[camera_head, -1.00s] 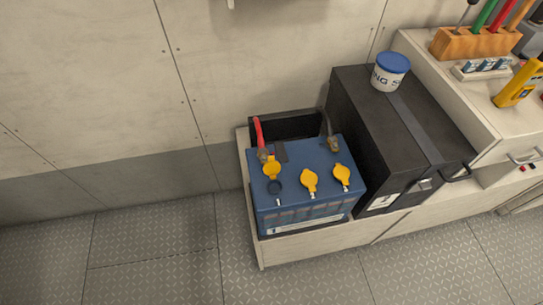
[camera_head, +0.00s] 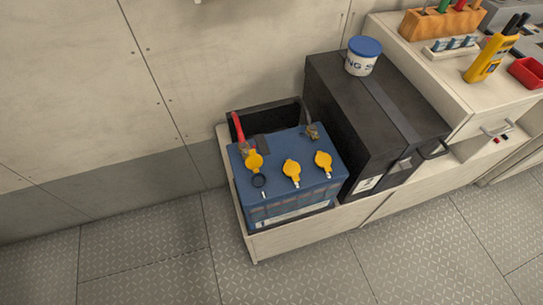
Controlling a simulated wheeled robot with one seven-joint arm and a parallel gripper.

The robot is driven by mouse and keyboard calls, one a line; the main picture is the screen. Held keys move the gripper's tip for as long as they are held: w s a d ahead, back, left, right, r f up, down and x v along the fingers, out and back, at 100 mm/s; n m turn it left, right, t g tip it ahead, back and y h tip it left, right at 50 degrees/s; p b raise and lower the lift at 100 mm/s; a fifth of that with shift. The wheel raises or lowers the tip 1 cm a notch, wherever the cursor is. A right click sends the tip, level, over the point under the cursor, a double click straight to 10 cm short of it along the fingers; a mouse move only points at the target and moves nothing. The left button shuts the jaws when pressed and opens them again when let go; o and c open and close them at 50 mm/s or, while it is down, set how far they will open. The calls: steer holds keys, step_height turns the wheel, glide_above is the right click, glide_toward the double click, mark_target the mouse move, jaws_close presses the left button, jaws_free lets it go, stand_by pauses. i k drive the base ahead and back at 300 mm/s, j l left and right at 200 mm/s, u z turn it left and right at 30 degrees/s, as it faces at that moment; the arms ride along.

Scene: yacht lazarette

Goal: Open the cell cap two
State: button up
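A blue battery (camera_head: 285,205) sits in an open black tray on a low pale shelf, left of a black box. Three yellow cell caps are on its top. The left cap (camera_head: 254,161) is flipped up and back, with a dark round cell opening (camera_head: 259,181) in front of it. The middle cap (camera_head: 291,170) and the right cap (camera_head: 323,160) lie flat over their places and look shut. No numbers on the caps are readable. A red cable end (camera_head: 238,130) and a grey terminal clamp (camera_head: 312,132) are at the battery's back edge. My gripper is not in view.
A strapped black box (camera_head: 365,120) stands right of the battery, with a blue-lidded white tub (camera_head: 363,56) on it. A pale cabinet (camera_head: 455,95) holds a yellow handheld device (camera_head: 490,58), tool block and red tray (camera_head: 527,73). The metal floor (camera_head: 150,265) in front is clear.

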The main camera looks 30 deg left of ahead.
mark_target(291, 169)
steer(key=j+u, duration=0.25)
steer(key=u, duration=0.25)
steer(key=j+u, duration=0.25)
steer(key=u, duration=0.25)
steer(key=i+j+u, duration=0.15)
steer(key=u, duration=0.35)
steer(key=k+l+z, duration=0.1)
steer(key=k+z, duration=0.15)
steer(key=i+j+u, duration=0.25)
